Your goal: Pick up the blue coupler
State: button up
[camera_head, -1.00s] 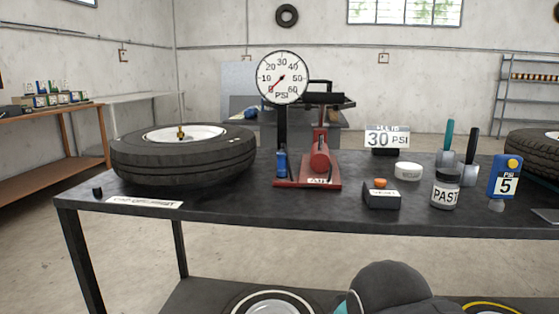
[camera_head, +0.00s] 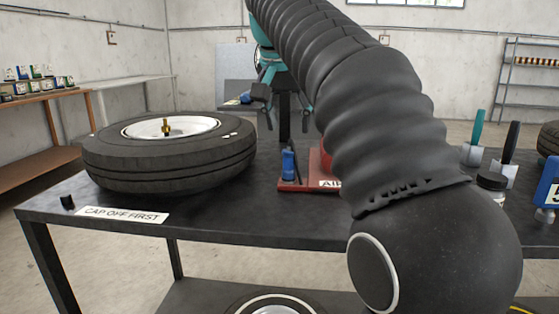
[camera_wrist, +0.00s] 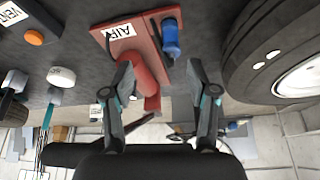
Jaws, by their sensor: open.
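The blue coupler (camera_head: 289,163) stands upright at the left end of the red AIR base (camera_head: 296,185) on the dark workbench. It also shows in the wrist view (camera_wrist: 171,38), beyond my fingertips and slightly right of the middle between them. My gripper (camera_head: 288,122) is open and empty, with its fingers apart above the coupler in the head view. In the wrist view (camera_wrist: 160,66) the two fingers are spread, and the red cylinder (camera_wrist: 127,68) on the base lies near the left one. My arm hides the gauge dial and much of the red cylinder in the head view.
A tire (camera_head: 170,160) with a brass valve lies left of the coupler. A jar (camera_head: 491,187) and brushes stand on the right. Bench front between label and base is bare.

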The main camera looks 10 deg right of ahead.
aim_at(290, 161)
jog(key=shift+m, duration=0.3)
jog(key=w+f, duration=0.1)
jog(key=f, duration=0.1)
jog(key=w+d+f+b, duration=0.1)
jog(key=w+f, duration=0.2)
jog(key=f, duration=0.2)
jog(key=shift+w+d+b, duration=0.2)
jog(key=shift+w+b, duration=0.1)
jog(key=shift+w, duration=0.05)
jog(key=shift+w+b+x, duration=0.2)
jog(key=shift+b+x, duration=0.05)
jog(key=shift+x, duration=1.1)
jog(key=shift+w+b+x, duration=0.2)
jog(key=shift+x, duration=1.1)
jog(key=shift+r, duration=0.15)
grip_shut()
